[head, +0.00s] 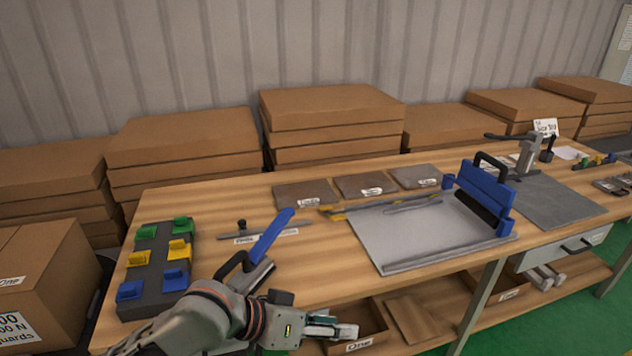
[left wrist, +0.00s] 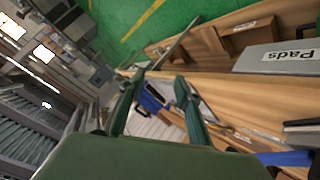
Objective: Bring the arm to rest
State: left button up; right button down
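My left arm comes in from the bottom left of the head view. Its left gripper (head: 338,326) hangs at the front edge of the workbench (head: 320,275), over the lower shelf boxes. In the left wrist view the two dark green fingers of the left gripper (left wrist: 160,88) stand apart with nothing between them. My right arm and gripper are in neither view.
On the bench are a dark block with coloured clips (head: 155,275), a blue-handled tool (head: 268,238), a grey plate with a blue clamp (head: 485,195) and a lever press (head: 527,150). Cardboard boxes (head: 330,115) line the wall. A drawer (head: 575,246) hangs under the bench.

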pick_arm(q)
jog(key=w+a+f+n+t+y, duration=0.25)
jog(key=a+f+t, duration=0.35)
jog(key=a+f, duration=0.65)
jog(key=s+a+f+y, duration=0.6)
jog(key=s+a+f, duration=0.7)
jog(key=f, duration=0.1)
jog(key=shift+s+f, duration=0.25)
jog(key=shift+s, duration=0.15)
